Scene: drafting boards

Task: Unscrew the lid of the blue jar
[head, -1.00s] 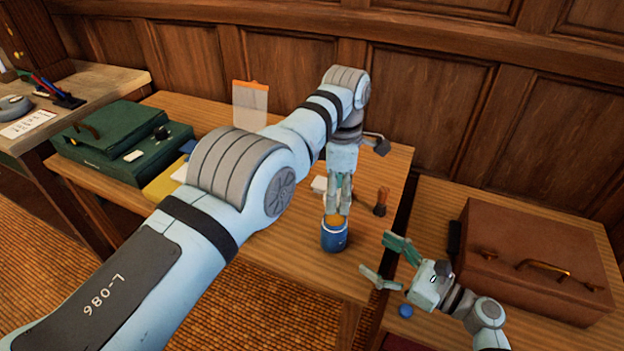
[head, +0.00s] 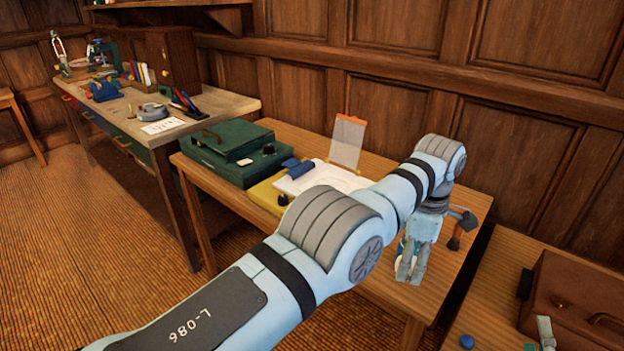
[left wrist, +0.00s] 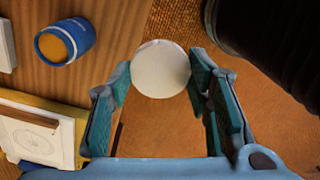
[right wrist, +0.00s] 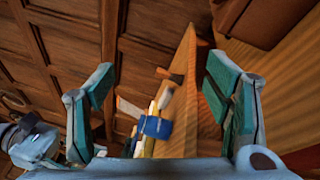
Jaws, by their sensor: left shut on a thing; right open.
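The blue jar (left wrist: 64,42) stands on the wooden table in the left wrist view, with an orange-brown round top inside its blue rim. My left gripper (head: 408,280) is shut on a white round disc (left wrist: 160,69), held between its fingertips, apart from the jar and over the floor beside the table edge. I cannot tell whether this disc is the jar's lid. In the head view the gripper hides most of the jar. My right gripper (right wrist: 158,82) is open and empty; only a finger shows at the head view's bottom right.
A brown case (head: 585,300) stands on the right table, with a small blue round thing (head: 466,341) near its front edge.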

